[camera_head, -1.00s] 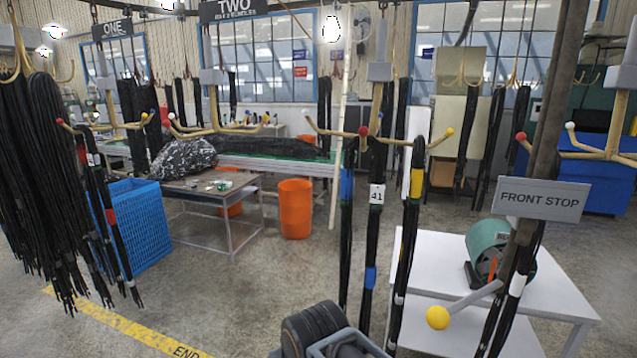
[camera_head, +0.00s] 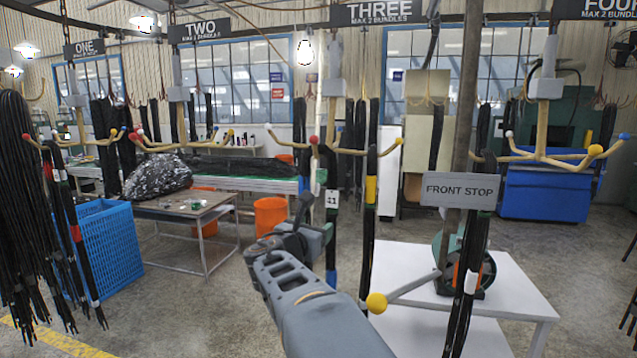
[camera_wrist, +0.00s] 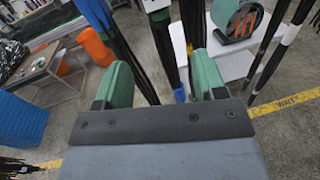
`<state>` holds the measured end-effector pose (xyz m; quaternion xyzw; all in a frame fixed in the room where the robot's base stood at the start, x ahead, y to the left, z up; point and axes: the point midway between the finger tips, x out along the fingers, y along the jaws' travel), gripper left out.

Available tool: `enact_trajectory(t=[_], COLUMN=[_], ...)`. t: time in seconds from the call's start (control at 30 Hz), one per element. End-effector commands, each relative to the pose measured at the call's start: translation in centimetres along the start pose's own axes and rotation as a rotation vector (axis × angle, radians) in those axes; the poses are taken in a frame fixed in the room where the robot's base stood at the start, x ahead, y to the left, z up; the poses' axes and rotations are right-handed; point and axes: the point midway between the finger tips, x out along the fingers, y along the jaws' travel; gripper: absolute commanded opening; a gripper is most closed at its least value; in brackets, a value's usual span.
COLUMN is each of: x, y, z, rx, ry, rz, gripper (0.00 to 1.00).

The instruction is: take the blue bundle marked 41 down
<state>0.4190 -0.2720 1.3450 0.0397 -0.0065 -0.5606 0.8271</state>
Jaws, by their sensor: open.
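The bundle marked 41 (camera_head: 331,222) is black, with a white tag and a blue band, and hangs from the middle rack's yellow hook in the head view. In the wrist view it (camera_wrist: 164,45) hangs between the green fingers of my gripper (camera_wrist: 160,82), which are open and apart from each other. Another black bundle with a blue band (camera_wrist: 96,14) slants down beside it on the left. A yellow-banded bundle (camera_head: 370,200) hangs to its right. In the head view my gripper (camera_head: 310,232) is at the tagged bundle, below the tag's height; my arm hides part of the bundles.
A FRONT STOP sign (camera_head: 459,189) on a post, a yellow ball-ended lever (camera_head: 377,303) and a white table (camera_head: 410,262) stand to the right. A blue crate (camera_head: 107,250) and thick black bundles (camera_head: 25,220) are at left. Grey floor lies between.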

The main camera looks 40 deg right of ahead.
Motion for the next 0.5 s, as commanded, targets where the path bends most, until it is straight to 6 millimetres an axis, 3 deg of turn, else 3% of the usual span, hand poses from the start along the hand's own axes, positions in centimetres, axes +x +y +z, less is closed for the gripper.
enact_trajectory(t=[0.3, 0.5], x=[5.6, 8.2], y=[0.1, 0.1], z=[0.9, 0.9], rx=[-0.071, -0.068], ry=[-0.034, -0.034], rz=[0.0, 0.0], gripper=[0.64, 0.64])
